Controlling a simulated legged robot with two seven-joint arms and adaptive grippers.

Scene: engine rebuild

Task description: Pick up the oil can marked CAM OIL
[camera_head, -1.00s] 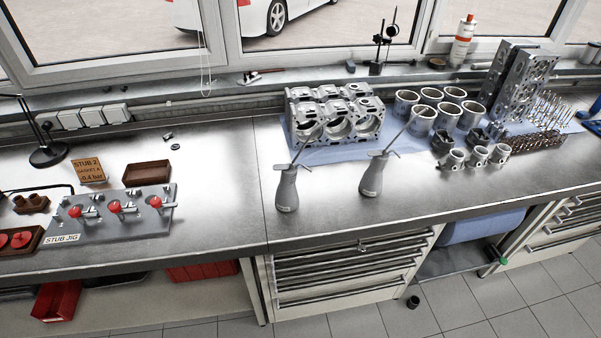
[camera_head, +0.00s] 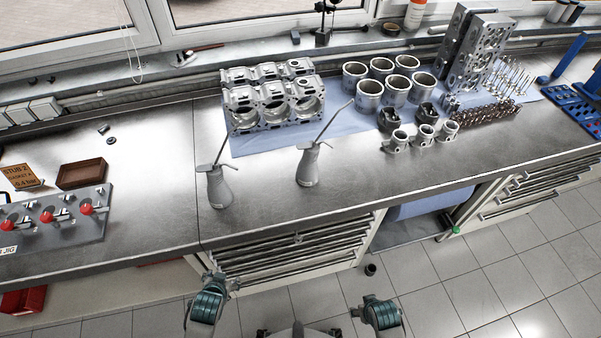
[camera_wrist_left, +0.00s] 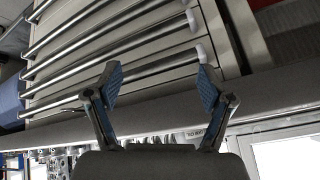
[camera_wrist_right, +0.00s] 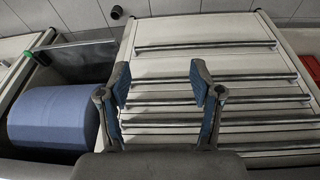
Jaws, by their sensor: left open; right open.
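Two grey oil cans with long thin spouts stand upright on the metal bench in the head view. The left oil can (camera_head: 219,188) is near the front edge, and the right oil can (camera_head: 309,167) is a little farther back. My left gripper (camera_head: 216,282) and right gripper (camera_head: 372,303) are low in front of the bench, away from the cans. In the left wrist view the left gripper (camera_wrist_left: 160,85) is open and empty. In the right wrist view the right gripper (camera_wrist_right: 160,85) is open and empty.
An engine block (camera_head: 272,103) stands behind the cans. Cylinder liners (camera_head: 396,88), pistons (camera_head: 397,141) and cylinder heads (camera_head: 480,45) stand to the right. A stub jig (camera_head: 60,217) with red knobs is at left. Drawers (camera_head: 290,245) lie below the bench edge.

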